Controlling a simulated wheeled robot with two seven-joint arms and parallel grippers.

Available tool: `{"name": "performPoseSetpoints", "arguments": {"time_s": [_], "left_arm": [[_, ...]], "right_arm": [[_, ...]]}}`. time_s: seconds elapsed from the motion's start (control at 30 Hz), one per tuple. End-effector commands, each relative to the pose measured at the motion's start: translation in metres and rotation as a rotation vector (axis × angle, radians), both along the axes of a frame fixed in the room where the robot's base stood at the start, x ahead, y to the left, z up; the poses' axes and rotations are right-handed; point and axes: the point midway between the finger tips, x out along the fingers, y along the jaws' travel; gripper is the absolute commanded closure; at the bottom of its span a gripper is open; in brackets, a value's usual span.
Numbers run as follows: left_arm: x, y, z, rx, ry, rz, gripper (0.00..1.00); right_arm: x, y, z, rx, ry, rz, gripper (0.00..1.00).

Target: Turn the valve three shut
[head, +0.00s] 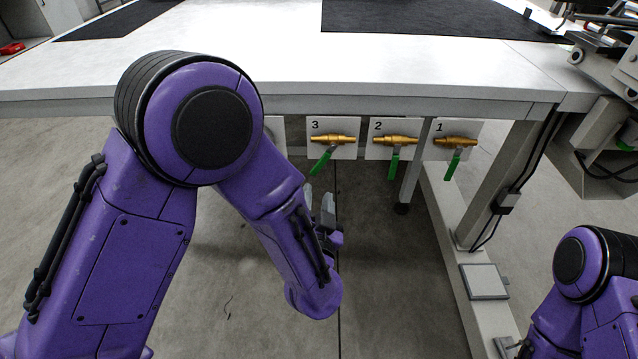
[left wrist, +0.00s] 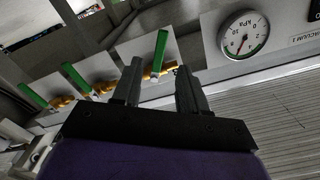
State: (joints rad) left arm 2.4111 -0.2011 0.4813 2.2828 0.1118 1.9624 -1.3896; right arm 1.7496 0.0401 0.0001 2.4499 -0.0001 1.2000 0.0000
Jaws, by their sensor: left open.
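Valve three (head: 333,139) is a brass valve on a white plate marked 3 under the table's front edge. Its green handle (head: 321,162) hangs down and slants to the left. My left gripper (head: 318,198) is just below this handle, partly hidden behind my own forearm. In the left wrist view my left gripper (left wrist: 158,66) is open and empty. There the green handle (left wrist: 160,50) nearest the gauge shows between the fingertips, beyond them; whether they touch is unclear. My right gripper is out of view.
Valve two (head: 395,140) and valve one (head: 456,141) sit to the right with green handles hanging down. A table leg (head: 413,165) stands between them. The left wrist view shows a round gauge (left wrist: 243,34). The floor below is open.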

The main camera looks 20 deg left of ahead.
Motion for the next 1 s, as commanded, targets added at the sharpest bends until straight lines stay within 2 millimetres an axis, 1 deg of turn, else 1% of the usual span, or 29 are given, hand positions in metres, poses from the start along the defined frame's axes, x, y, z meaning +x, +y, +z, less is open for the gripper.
{"name": "performPoseSetpoints", "arguments": {"time_s": [0.07, 0.3, 0.4, 0.5, 0.57, 0.8, 0.83, 0.87, 0.9, 0.93, 0.97, 1.0], "left_arm": [[0.012, 0.003, 0.002, -0.001, -0.003, 0.003, 0.57], [0.064, 0.020, 0.001, -0.002, 0.001, 0.005, 0.57], [0.081, 0.025, 0.001, -0.001, 0.001, 0.003, 0.57], [0.092, 0.028, 0.002, 0.000, 0.002, 0.002, 0.57], [0.095, 0.029, 0.002, 0.001, 0.002, 0.001, 0.57], [0.097, 0.029, 0.002, 0.002, 0.003, 0.000, 0.57], [0.097, 0.029, 0.002, 0.002, 0.003, 0.000, 0.61], [0.097, 0.029, 0.002, 0.002, 0.003, 0.000, 0.70], [0.097, 0.029, 0.002, 0.002, 0.003, 0.000, 0.83], [0.097, 0.029, 0.002, 0.002, 0.003, 0.000, 0.93], [0.097, 0.029, 0.002, 0.002, 0.003, 0.000, 1.00], [0.096, 0.029, 0.002, 0.002, 0.003, 0.000, 1.00]], "right_arm": [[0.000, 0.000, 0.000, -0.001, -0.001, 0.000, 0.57], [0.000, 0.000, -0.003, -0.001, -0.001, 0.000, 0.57], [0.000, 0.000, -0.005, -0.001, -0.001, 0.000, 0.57], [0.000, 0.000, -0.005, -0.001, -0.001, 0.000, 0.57], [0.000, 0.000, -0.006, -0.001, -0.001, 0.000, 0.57], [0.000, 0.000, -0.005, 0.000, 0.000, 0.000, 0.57], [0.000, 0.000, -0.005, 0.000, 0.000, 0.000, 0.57], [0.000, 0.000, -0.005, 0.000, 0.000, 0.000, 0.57], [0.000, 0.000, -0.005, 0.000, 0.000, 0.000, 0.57], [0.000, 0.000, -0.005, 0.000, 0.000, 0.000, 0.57], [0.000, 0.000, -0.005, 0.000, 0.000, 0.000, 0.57], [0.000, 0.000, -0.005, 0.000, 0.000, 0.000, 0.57]]}}
